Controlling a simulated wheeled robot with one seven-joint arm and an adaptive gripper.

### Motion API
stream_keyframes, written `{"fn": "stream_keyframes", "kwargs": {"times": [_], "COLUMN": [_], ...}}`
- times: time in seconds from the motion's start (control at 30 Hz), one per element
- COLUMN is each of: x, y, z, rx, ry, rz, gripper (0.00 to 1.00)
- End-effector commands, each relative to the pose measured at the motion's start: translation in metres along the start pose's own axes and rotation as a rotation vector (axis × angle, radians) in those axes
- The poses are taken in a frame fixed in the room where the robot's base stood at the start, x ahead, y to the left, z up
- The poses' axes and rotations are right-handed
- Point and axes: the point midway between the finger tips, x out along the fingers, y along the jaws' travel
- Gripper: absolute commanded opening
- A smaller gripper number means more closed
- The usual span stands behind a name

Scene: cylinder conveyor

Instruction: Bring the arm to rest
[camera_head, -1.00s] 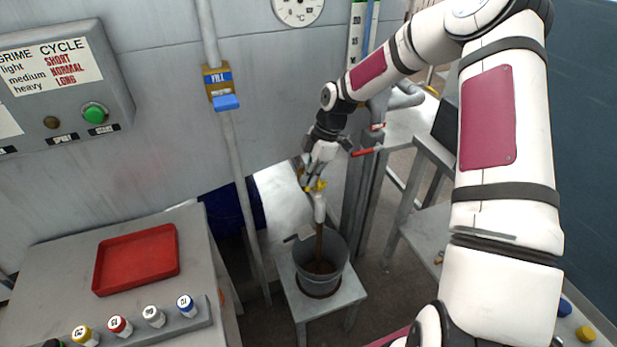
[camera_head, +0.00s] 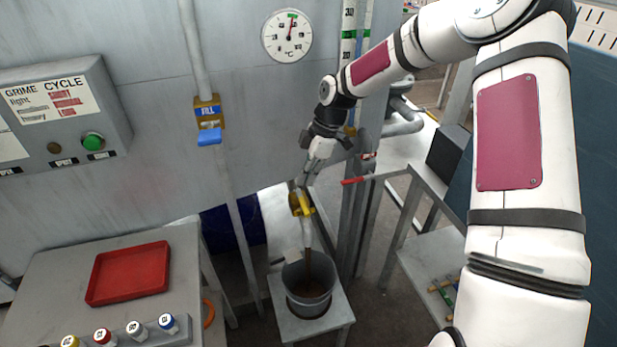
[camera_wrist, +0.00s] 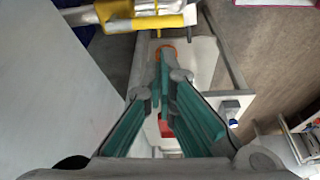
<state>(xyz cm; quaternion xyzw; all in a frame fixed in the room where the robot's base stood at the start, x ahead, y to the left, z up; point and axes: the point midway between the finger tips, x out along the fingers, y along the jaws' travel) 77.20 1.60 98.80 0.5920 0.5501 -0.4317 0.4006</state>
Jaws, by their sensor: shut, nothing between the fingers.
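My arm (camera_head: 510,150) reaches from the right side of the head view toward the middle, its elbow raised and its forearm sloping down to the left. My gripper (camera_head: 302,183) points down just above a yellow fitting (camera_head: 301,204) on the pale spout. In the wrist view my gripper (camera_wrist: 165,62) shows its teal finger pads closing together toward the tips, with nothing between them. The yellow fitting (camera_wrist: 150,24) lies beyond the tips at the upper left of that view. The gripper looks apart from it.
Below the spout, a grey bucket (camera_head: 308,300) with brown content stands on a small stool (camera_head: 285,322). A red-ended lever (camera_head: 357,180) sticks out right of the gripper. A grey bench with a red tray (camera_head: 128,273) is at left. A wall with a blue FILL valve (camera_head: 209,136) stands behind.

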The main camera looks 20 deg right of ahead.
Motion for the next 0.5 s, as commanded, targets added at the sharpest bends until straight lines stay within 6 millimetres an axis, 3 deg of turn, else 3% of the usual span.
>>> {"fn": "stream_keyframes", "kwargs": {"times": [0.27, 0.37, 0.5], "x": [-0.005, -0.019, -0.054], "y": [-0.002, -0.010, -0.032], "z": [-0.001, -0.004, -0.011], "rx": [0.009, 0.042, 0.138], "ry": [-0.014, -0.054, -0.144], "rz": [0.003, 0.010, 0.040], "gripper": [0.00, 0.00, 0.00]}}
